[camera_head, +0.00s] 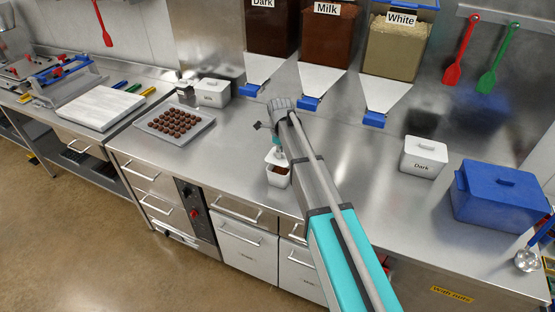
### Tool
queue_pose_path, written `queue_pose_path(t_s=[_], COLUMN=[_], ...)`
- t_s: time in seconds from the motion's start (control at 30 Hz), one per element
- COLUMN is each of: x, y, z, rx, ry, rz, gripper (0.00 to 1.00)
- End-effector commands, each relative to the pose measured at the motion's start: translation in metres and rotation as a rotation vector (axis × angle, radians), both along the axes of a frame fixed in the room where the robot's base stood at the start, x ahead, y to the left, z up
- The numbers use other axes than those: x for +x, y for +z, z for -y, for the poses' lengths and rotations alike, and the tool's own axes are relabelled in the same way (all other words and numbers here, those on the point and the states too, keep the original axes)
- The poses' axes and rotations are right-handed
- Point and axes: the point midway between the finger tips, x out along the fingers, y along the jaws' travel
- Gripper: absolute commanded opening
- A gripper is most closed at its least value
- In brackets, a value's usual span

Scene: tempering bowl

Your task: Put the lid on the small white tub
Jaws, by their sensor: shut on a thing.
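The small white tub (278,181) stands on the steel counter below my gripper, near the counter's front edge. Brown contents show in its upper part. My gripper (278,151) points down right above the tub, shut on a small white piece (277,158) that looks like the lid. This piece is over the back part of the tub's opening. The arm partly covers the right side, and I cannot tell whether the piece touches the rim.
A grey tray of chocolates (205,142) lies to the left. A lidded white tub (212,94) stands behind it. Dispensers (327,35) hang at the back.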

Motion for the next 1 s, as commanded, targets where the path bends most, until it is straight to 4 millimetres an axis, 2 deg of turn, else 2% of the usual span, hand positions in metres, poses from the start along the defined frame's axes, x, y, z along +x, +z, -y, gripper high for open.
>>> queue_pose_path(t_s=[0.1,0.4,1.0], x=[0.007,0.005,0.005], y=[-0.012,-0.035,-0.04], z=[0.002,0.002,0.002], rx=[0.0,0.0,0.0], ry=[-0.001,0.0,-0.001], rz=[0.0,0.0,0.0], gripper=[0.0,0.0,0.0])
